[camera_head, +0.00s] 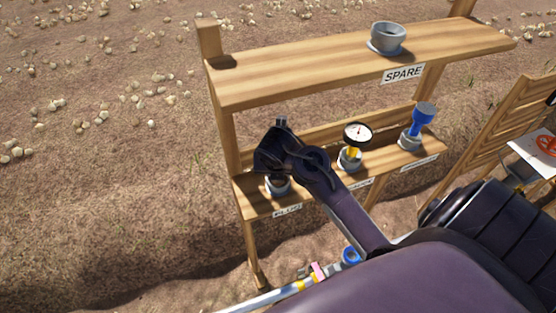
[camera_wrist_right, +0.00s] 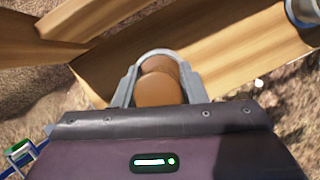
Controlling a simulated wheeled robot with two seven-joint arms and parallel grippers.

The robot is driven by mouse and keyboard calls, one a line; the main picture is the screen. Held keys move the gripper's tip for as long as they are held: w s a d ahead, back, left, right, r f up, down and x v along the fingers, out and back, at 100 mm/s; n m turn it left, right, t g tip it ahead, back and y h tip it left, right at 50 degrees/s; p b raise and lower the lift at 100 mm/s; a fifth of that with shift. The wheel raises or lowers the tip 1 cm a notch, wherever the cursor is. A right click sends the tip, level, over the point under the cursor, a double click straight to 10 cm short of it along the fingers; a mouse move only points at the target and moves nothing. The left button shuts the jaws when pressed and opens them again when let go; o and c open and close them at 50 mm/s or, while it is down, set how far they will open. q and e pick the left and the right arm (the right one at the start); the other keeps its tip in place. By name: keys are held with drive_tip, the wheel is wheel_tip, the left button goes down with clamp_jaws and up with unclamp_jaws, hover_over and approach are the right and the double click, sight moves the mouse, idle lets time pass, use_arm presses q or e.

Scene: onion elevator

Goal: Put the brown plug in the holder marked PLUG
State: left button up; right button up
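The brown plug (camera_wrist_right: 160,82) shows in the right wrist view between the grey fingers of my right gripper (camera_wrist_right: 157,90), which is shut on it. In the head view my dark right hand (camera_head: 280,152) is over the left end of the lower shelf, and it hides the plug. The grey holder (camera_head: 278,187) marked PLUG (camera_head: 287,210) is just below the hand, partly covered by it. I cannot tell whether the plug is inside the holder or above it. My left gripper is not in view.
On the lower shelf, a round gauge (camera_head: 357,135) and a blue-topped part (camera_head: 422,115) stand in holders to the right. An empty grey holder (camera_head: 387,38) marked SPARE (camera_head: 403,74) is on the upper shelf (camera_head: 290,65). A wooden post (camera_head: 224,125) borders the left end.

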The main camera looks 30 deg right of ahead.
drive_tip(key=shift+o, duration=1)
drive_tip(key=shift+r, duration=0.25)
drive_tip(key=b+v, duration=0.1)
drive_tip(key=v, duration=0.6)
drive_tip(key=shift+r, duration=0.35)
